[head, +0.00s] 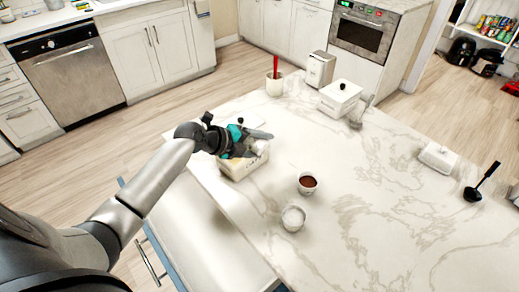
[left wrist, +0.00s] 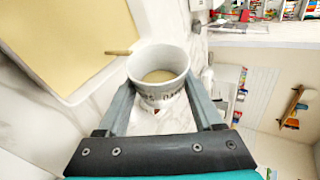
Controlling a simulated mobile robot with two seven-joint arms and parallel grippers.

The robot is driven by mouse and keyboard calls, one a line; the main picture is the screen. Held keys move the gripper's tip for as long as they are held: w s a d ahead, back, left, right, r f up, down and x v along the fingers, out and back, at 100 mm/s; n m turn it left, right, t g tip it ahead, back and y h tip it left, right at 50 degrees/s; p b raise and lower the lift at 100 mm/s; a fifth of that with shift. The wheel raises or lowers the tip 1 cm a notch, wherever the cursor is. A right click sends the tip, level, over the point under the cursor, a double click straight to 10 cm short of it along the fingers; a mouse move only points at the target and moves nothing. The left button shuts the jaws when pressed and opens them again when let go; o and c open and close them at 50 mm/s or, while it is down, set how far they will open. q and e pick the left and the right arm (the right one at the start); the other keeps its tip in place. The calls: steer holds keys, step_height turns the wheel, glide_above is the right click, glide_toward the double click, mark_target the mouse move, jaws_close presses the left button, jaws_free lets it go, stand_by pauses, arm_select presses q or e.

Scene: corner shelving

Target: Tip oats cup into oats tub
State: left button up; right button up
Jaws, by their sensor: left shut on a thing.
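My left gripper (head: 246,143) is shut on a white cup (left wrist: 160,95) with dark lettering. The cup holds pale beige contents, and its fingers press both sides. In the head view the cup (head: 259,147) is partly hidden by the gripper. A white lettered tub (head: 243,168) stands on the near left edge of the counter, under and beside the gripper. In the left wrist view the tub's pale rim (left wrist: 82,92) surrounds a flat beige fill, left of the cup. My right gripper is not in view.
On the marble counter (head: 350,150) stand a cup with brown contents (head: 307,184) and a cup with white contents (head: 293,218). A lidded white box (head: 340,98), a canister (head: 320,69) and a pot with a red utensil (head: 274,85) stand farther back. A ladle (head: 480,185) lies right.

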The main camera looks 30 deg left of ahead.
arm_select(q)
steer(key=shift+w+a+f+n+h+b, duration=0.1)
steer(key=shift+a+n+h+b, duration=0.25)
steer(key=shift+b, duration=0.95)
steer(key=shift+w+a+f+n+h+b, duration=0.1)
steer(key=shift+n+h+b, duration=0.45)
steer(key=shift+b, duration=0.75)
steer(key=shift+a+r+h+b, duration=0.2)
steer(key=shift+h+b, duration=0.3)
steer(key=shift+b, duration=0.25)
steer(key=shift+r+n, duration=0.2)
steer(key=shift+n, duration=0.2)
steer(key=shift+b, duration=0.3)
